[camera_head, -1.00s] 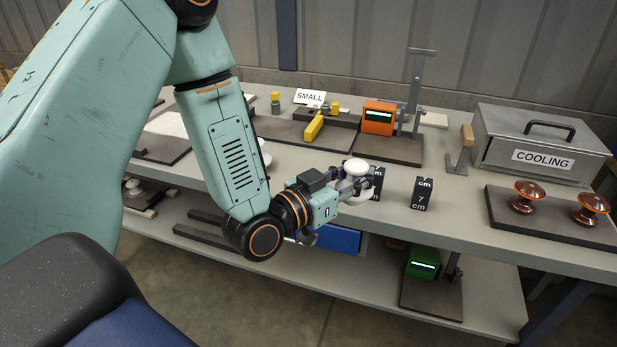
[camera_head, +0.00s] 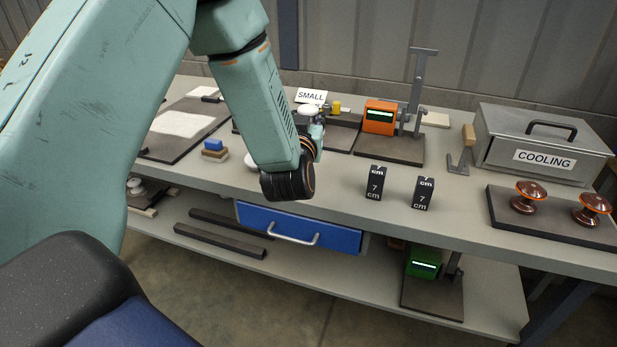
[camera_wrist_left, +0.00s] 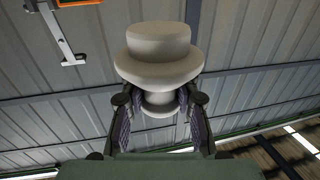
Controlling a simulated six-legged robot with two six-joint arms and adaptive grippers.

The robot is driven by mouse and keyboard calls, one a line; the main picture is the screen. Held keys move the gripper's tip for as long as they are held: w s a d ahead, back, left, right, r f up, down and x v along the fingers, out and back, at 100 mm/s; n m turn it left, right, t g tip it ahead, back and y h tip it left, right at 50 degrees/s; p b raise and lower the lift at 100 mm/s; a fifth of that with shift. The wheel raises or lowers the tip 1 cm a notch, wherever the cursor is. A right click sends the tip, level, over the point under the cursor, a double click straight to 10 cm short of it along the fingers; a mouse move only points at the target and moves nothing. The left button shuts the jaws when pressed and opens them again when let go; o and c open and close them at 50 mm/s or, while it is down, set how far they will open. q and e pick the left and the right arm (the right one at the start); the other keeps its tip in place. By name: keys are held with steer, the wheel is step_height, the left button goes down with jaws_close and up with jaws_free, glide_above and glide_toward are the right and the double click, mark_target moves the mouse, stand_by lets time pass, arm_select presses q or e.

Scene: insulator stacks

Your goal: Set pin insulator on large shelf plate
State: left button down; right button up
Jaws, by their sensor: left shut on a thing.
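My left gripper (camera_head: 312,124) is shut on a white pin insulator (camera_head: 307,112), held above the workbench near the SMALL sign. In the left wrist view, the gripper's two fingers (camera_wrist_left: 160,110) clasp the narrow lower part of the insulator (camera_wrist_left: 158,50), whose wide rim and head stand above them. In the head view my forearm hides part of the gripper. On the lower shelf at left, another white insulator (camera_head: 134,184) sits partly behind my arm; I cannot tell whether its base is the large shelf plate. My right gripper is out of view.
Two black 7 cm blocks (camera_head: 375,183) stand near the bench's front edge. An orange gauge (camera_head: 379,116) and the COOLING box (camera_head: 540,140) are to the right. Brown insulators (camera_head: 527,196) sit on a dark plate. A blue drawer (camera_head: 300,228) hangs below; dark bars (camera_head: 228,233) lie on the shelf.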

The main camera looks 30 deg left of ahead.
arm_select(q)
step_height(320, 180, down, 5)
steer(key=shift+w+f+b, duration=0.1)
steer(key=shift+b, duration=0.55)
step_height(320, 180, down, 3)
steer(key=shift+f+b, duration=0.15)
steer(key=shift+b, duration=0.25)
steer(key=shift+f, duration=0.6)
steer(key=shift+f, duration=0.15)
